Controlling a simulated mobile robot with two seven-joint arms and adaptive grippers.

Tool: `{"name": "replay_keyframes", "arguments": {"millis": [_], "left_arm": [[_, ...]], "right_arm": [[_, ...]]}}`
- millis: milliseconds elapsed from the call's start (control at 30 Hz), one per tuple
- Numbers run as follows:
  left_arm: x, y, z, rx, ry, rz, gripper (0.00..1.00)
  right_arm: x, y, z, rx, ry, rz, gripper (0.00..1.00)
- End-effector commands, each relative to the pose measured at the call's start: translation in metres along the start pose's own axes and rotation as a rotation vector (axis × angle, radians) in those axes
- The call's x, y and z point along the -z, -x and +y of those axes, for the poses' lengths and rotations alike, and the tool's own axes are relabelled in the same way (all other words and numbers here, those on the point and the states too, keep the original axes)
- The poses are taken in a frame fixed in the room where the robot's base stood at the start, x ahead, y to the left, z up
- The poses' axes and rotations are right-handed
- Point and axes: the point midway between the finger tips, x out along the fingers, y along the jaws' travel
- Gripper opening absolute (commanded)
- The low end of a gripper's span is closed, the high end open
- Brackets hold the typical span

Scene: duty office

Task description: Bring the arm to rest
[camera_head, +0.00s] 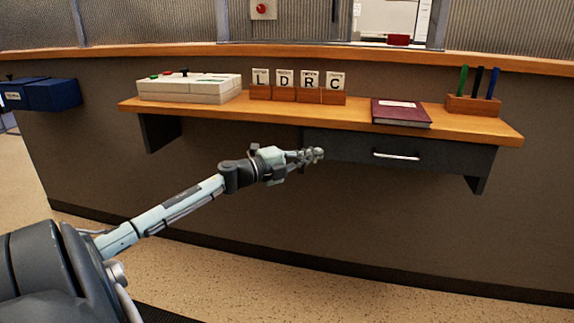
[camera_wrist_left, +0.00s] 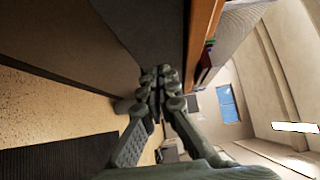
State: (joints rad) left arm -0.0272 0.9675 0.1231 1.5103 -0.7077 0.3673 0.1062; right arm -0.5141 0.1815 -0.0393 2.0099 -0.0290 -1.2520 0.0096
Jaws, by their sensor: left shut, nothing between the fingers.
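My left arm reaches in from the lower left in the head view, out in front of the wall desk. My left gripper (camera_head: 314,154) is shut and empty, at about the height of the drawer (camera_head: 400,152) below the desk top and to the left of its handle. In the left wrist view the fingers of my left gripper (camera_wrist_left: 160,90) meet, with nothing between them. I cannot tell from the views how far the fingertips are from the drawer front. My right gripper is not in view.
The wooden desk top (camera_head: 360,118) carries a control box (camera_head: 190,88), letter tiles in wooden holders (camera_head: 298,86), a dark red book (camera_head: 401,112) and a pen holder (camera_head: 473,104). A blue box (camera_head: 54,95) is mounted at the far left. The speckled floor (camera_head: 300,285) below looks clear.

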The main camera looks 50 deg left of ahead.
Motion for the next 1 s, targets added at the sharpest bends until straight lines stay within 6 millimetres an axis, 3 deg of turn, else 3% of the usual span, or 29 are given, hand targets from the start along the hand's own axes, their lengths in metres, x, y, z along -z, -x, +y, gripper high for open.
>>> {"name": "replay_keyframes", "arguments": {"millis": [200, 400, 833, 933, 1000], "left_arm": [[0.002, 0.04, 0.005, -0.007, 0.003, 0.002, 0.0], [0.002, 0.065, 0.003, -0.004, 0.003, 0.002, 0.0], [0.002, 0.075, 0.004, -0.002, 0.007, -0.002, 0.0], [0.001, 0.076, 0.018, 0.005, 0.064, -0.057, 0.0], [0.001, 0.08, 0.044, 0.01, 0.158, -0.148, 0.0]], "right_arm": [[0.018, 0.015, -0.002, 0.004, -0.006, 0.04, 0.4], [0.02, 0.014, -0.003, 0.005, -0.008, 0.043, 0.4], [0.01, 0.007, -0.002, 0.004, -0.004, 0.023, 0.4], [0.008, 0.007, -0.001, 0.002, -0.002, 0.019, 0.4], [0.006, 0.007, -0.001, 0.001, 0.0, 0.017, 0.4]]}}
